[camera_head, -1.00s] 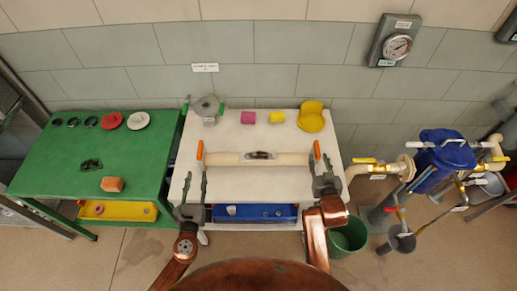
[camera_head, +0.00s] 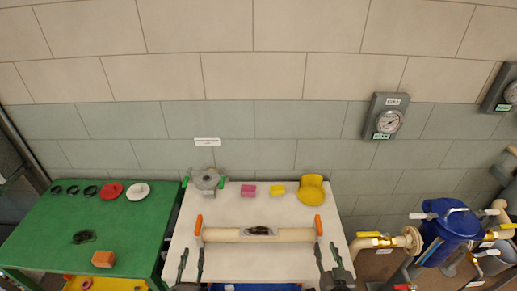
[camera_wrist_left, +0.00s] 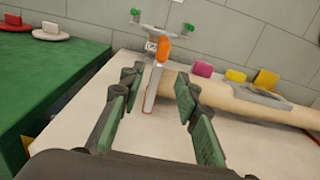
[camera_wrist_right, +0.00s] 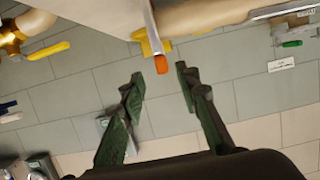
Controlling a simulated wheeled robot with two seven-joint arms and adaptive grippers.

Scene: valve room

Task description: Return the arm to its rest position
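My left gripper (camera_head: 191,265) is at the front left of the white table. In the left wrist view its green-padded fingers (camera_wrist_left: 152,102) stand apart with nothing between the pads. My right gripper (camera_head: 328,257) is at the table's front right. In the right wrist view its fingers (camera_wrist_right: 160,84) are also apart and empty. Both grippers are on the near side of a beige pipe (camera_head: 225,235) lying across the table. An orange-tipped upright (camera_head: 199,225) stands at its left end and another (camera_head: 318,226) at its right. Most of both arms is below the head view.
The white table (camera_head: 225,267) also bears a grey valve part (camera_head: 207,180), pink block (camera_head: 248,191), yellow block (camera_head: 278,191) and yellow piece (camera_head: 311,189). A green table (camera_head: 50,240) stands left. Blue and yellow piping (camera_head: 447,228) stands right. The tiled wall is behind.

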